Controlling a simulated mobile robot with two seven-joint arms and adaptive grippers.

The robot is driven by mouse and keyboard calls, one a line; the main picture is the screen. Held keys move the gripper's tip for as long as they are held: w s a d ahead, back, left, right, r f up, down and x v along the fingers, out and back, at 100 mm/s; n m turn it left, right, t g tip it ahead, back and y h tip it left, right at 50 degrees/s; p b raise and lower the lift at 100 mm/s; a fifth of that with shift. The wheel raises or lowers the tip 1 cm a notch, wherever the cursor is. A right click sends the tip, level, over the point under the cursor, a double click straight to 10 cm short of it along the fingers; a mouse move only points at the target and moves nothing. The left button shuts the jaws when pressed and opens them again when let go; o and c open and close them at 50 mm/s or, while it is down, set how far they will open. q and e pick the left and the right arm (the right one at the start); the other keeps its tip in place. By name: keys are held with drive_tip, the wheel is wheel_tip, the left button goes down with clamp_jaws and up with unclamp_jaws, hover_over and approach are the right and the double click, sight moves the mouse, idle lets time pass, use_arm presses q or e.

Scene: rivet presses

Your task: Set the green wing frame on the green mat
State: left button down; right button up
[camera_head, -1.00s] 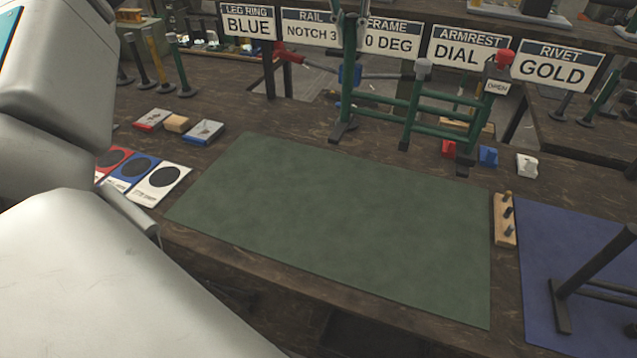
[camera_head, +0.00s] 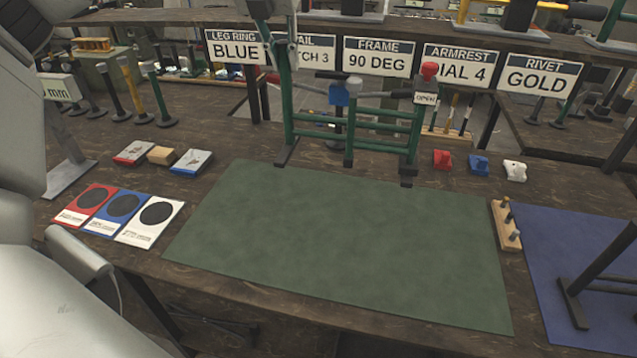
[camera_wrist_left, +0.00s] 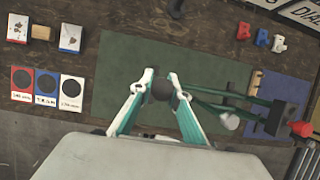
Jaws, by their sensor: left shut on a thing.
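The green wing frame (camera_head: 383,147) has green posts and bars, dark feet, a blue block and a red cap. In the head view it stands upright at the back edge of the green mat (camera_head: 330,240); I cannot tell whether its feet touch down. My left gripper (camera_head: 281,38) is at the top of its left post. In the left wrist view my left gripper (camera_wrist_left: 160,88) is shut on the dark round post end, with the frame's green bars (camera_wrist_left: 222,106) stretching right. The green mat (camera_wrist_left: 118,75) lies below, bare. My right gripper is not in view.
A blue mat (camera_head: 590,240) with a dark frame (camera_head: 600,280) lies at the right. A wooden peg block (camera_head: 506,226) sits between the mats. Red, blue and white cards (camera_head: 122,206) lie left of the green mat. Small red, blue and white blocks (camera_head: 479,166) stand behind right.

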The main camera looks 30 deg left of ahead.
sight(290, 143)
use_arm(q)
wheel_tip(290, 143, down, 19)
drive_tip(key=shift+f+b, duration=0.1)
drive_tip(key=shift+b, duration=0.35)
idle(0.3)
drive_tip(key=shift+f, duration=0.15)
drive_tip(key=c, duration=1.9)
unclamp_jaws()
drive_tip(key=shift+r, duration=0.25)
drive_tip(key=v, duration=1.2)
